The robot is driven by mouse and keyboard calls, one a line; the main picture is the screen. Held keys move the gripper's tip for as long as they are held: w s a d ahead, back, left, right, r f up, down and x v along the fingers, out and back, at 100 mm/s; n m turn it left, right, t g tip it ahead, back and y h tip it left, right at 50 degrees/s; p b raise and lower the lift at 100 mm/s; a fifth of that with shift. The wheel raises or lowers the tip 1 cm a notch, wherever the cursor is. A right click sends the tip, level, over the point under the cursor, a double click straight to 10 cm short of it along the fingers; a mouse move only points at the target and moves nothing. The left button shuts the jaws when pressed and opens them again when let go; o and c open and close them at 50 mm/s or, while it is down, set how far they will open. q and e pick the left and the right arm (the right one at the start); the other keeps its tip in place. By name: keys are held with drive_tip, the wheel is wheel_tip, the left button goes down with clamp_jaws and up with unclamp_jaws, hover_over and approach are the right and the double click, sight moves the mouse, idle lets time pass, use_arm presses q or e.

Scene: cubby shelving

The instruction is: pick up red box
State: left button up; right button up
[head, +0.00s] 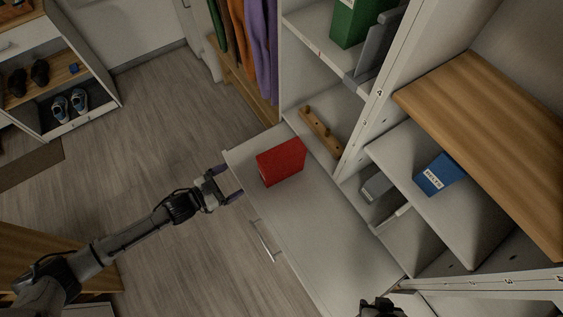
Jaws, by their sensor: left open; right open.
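The red box (281,162) stands on a pale shelf top (315,217), near its far left end. My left gripper (229,185) is open at the left edge of that shelf top, a little to the left of the red box. Its fingers appear apart from the box, with nothing between them. My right gripper (382,306) shows only in part at the bottom edge of the picture, well away from the box; its fingertips are hard to make out.
Cubbies rise to the right, with a blue box (438,174), a green box (352,22) and a wooden peg rack (320,131). A drawer handle (262,241) sticks out at the front. The shelf top in front of the red box is clear.

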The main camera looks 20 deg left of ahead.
sight(270, 162)
use_arm(q)
drive_tip(key=w+d+h, duration=0.1)
drive_tip(key=d, duration=0.1)
drive_tip(key=w+d+r+h, duration=0.1)
drive_tip(key=w+d, duration=0.1)
drive_tip(key=w+d+r+h+b, duration=0.1)
drive_tip(key=w+d, duration=0.1)
drive_tip(key=d, duration=0.1)
drive_tip(key=shift+b+x, duration=0.5)
drive_tip(key=shift+x, duration=2.15)
drive_tip(key=shift+w+a, duration=0.15)
drive_tip(key=shift+c, duration=0.4)
drive_tip(key=c, duration=1.1)
